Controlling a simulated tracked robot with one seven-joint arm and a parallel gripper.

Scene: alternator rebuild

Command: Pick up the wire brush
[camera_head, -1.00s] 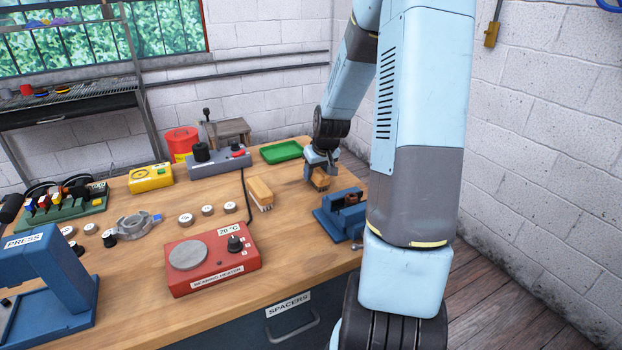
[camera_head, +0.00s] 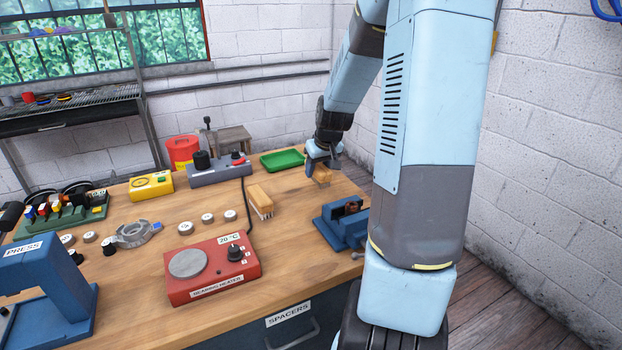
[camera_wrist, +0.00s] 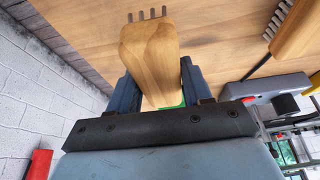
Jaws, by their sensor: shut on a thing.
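A wooden brush (camera_head: 322,175) with grey metal-looking bristle tufts is held in my gripper (camera_head: 321,160) at the far right of the bench. In the wrist view, the two blue fingers (camera_wrist: 160,85) are shut on both sides of its wooden body (camera_wrist: 150,55), with the tufts at the top of the picture. It seems to be slightly above the bench top. A second, similar wooden brush (camera_head: 260,200) lies bristles down on the bench to the left; it also shows at the top right of the wrist view (camera_wrist: 298,28).
A blue vice (camera_head: 343,222) stands nearest, in front of the held brush. A green tray (camera_head: 283,159) lies behind. A grey device (camera_head: 218,172) and red bearing heater (camera_head: 212,268) stand to the left. Bare bench top (camera_head: 292,205) lies between the second brush and vice.

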